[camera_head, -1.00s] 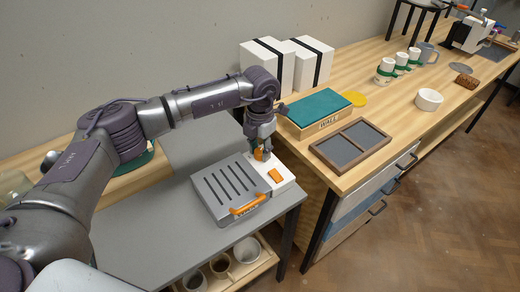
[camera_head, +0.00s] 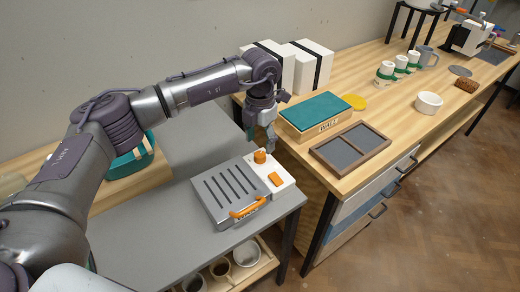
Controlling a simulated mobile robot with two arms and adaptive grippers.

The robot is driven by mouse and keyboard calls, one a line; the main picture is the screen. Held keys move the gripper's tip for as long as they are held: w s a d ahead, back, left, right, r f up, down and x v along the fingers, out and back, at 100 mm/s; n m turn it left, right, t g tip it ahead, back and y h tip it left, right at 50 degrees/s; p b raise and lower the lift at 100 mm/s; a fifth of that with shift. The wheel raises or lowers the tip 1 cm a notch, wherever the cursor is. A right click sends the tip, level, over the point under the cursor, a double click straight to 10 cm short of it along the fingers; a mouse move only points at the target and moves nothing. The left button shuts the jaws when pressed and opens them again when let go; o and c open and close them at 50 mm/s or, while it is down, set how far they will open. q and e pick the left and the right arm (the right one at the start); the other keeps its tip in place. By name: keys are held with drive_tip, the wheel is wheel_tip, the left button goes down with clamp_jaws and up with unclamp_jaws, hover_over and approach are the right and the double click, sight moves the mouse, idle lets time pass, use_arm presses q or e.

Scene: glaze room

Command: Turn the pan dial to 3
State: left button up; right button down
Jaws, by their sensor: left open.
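The pan (camera_head: 222,193) is a grey slotted box with an orange handle (camera_head: 249,207) at its front, standing on the grey table. On the white panel (camera_head: 284,186) at its right side sit an orange round dial (camera_head: 260,156) and an orange rectangular switch (camera_head: 275,179). The dial shows clear of the fingers; its setting is too small to read. My left gripper (camera_head: 262,143) points down just above and behind the dial, open and apparently empty. My right gripper is not in view.
A wooden bench to the right holds a teal-topped box (camera_head: 316,111), a divided tray (camera_head: 350,148), a white bowl (camera_head: 428,102) and white boxes (camera_head: 311,66). A teal bin (camera_head: 125,168) stands left behind my arm. The grey table (camera_head: 150,225) is clear left of the pan.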

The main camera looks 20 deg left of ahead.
sight(260, 154)
use_arm(q)
wheel_tip(260, 154, up, 7)
idle(0.3)
idle(0.4)
